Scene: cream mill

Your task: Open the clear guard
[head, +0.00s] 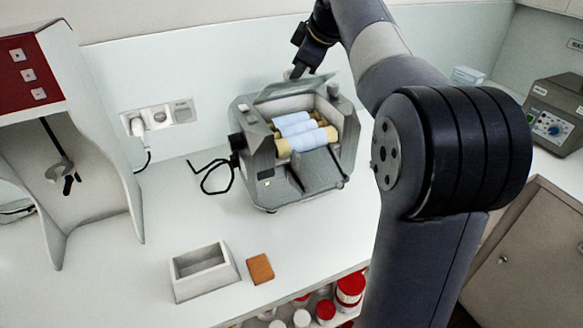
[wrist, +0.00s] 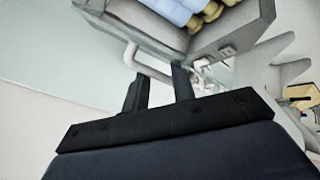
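The grey cream mill (head: 262,175) stands on the white counter, with several pale blue rollers (head: 297,127) showing through its open top. The clear guard (head: 292,88) is at the back of the mill, tilted up, and the rollers are uncovered in front of it. My gripper (head: 297,71) is at the guard's upper rear edge. In the wrist view my gripper's two dark fingers (wrist: 159,82) are apart. A pale bar (wrist: 148,68) runs close to the fingertips. I cannot tell whether they touch it. The rollers (wrist: 176,11) show at the top of the wrist view.
A white open box (head: 203,272) and an orange-brown block (head: 260,269) are on the counter in front. A dispenser with a red panel (head: 28,72) stands at left, a grey device with a dial (head: 552,122) at right. A black cable lies left of the mill.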

